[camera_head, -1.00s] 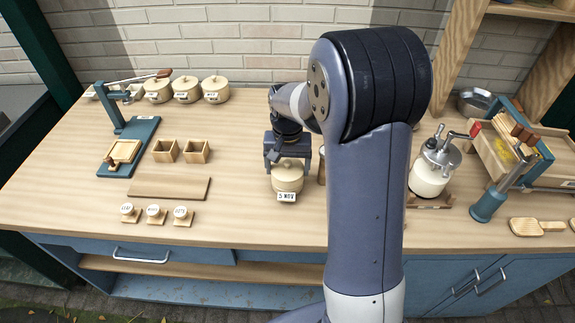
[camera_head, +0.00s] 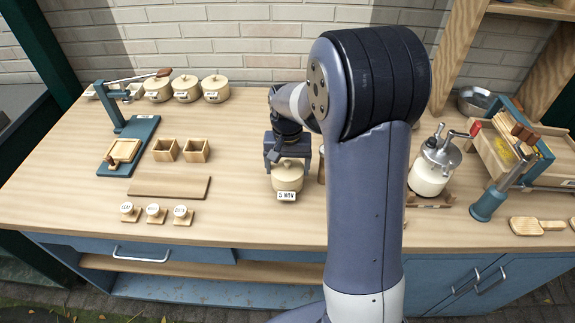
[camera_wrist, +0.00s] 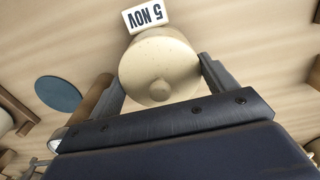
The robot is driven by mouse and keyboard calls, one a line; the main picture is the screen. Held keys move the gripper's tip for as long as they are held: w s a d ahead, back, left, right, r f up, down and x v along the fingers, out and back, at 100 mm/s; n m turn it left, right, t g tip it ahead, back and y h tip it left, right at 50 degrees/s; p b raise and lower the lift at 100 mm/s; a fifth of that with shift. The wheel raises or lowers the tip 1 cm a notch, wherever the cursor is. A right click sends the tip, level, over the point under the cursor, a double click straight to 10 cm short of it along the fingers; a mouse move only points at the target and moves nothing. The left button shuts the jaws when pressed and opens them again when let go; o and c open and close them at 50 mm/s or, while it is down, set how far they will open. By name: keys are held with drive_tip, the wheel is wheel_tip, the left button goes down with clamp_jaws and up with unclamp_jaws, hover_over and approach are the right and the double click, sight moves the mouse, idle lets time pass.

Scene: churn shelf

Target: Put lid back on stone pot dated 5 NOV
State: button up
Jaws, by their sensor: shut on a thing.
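The cream stone pot labelled 5 NOV (camera_head: 287,183) stands near the front middle of the counter. Its label also shows upside down in the wrist view (camera_wrist: 145,15). A round cream lid with a centre knob (camera_wrist: 160,88) covers the pot's top. My gripper (camera_head: 289,158) is above the pot, with one finger on each side of the lid, shut on it. In the wrist view the fingers (camera_wrist: 160,92) flank the lid. I cannot tell whether any gap lies between lid and rim.
Three lidded cream pots (camera_head: 186,88) stand at the back left. Small wooden boxes (camera_head: 181,150), a board (camera_head: 169,187) and three labelled stamps (camera_head: 156,213) lie left. A metal-topped jar (camera_head: 430,174) is to the right. A blue disc (camera_wrist: 58,93) lies on the counter near the gripper.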

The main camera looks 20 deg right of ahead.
idle(0.3)
drive_tip(key=o, duration=0.9)
drive_tip(key=shift+o, duration=0.2)
drive_tip(key=shift+r, duration=0.1)
drive_tip(key=shift+r+p, duration=2.8)
drive_tip(key=shift+r, duration=0.65)
drive_tip(key=shift+c, duration=0.4)
clamp_jaws()
drive_tip(key=shift+f, duration=0.25)
